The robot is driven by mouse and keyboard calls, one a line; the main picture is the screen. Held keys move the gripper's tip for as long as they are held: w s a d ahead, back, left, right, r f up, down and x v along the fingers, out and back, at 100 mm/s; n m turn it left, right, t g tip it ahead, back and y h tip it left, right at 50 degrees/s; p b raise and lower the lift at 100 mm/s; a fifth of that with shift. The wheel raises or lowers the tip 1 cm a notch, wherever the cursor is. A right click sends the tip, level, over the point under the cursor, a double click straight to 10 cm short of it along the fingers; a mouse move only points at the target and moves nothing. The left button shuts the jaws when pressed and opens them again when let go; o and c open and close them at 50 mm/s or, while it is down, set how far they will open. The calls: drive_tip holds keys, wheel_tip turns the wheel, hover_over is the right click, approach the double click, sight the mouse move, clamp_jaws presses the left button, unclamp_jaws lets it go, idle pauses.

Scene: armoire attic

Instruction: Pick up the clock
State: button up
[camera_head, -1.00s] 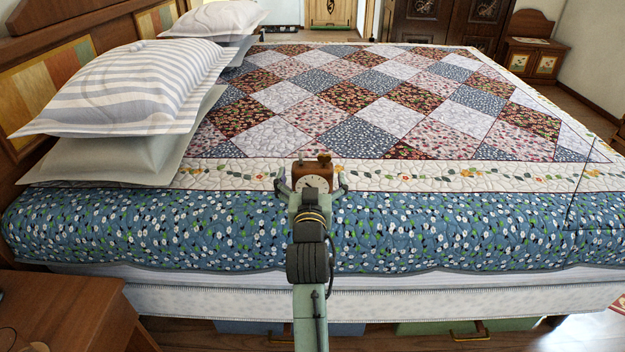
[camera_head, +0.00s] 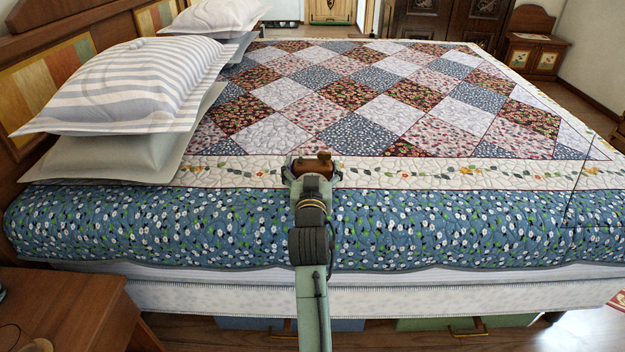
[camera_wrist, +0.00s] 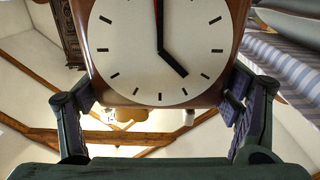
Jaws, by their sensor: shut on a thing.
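The clock is a brown wooden block with a round cream dial, dark hour marks and dark hands. In the wrist view the clock (camera_wrist: 130,45) fills the upper middle, between the two fingers of my gripper (camera_wrist: 165,100). The finger pads press on its left and right sides. In the head view only the brown top of the clock (camera_head: 312,165) shows above my gripper (camera_head: 312,172). My wrist hides its face there. The clock is held up in front of the near edge of the bed; its exact height above the quilt is hard to tell.
The bed's patchwork quilt (camera_head: 400,215) spans the view behind my gripper. Striped pillows (camera_head: 130,85) lie at the left by the wooden headboard (camera_head: 50,90). A wooden nightstand (camera_head: 70,310) stands at the near left. Another cabinet (camera_head: 535,55) stands at the far right.

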drive_tip(key=c, duration=0.8)
drive_tip(key=shift+r, duration=0.1)
drive_tip(key=shift+r, duration=0.1)
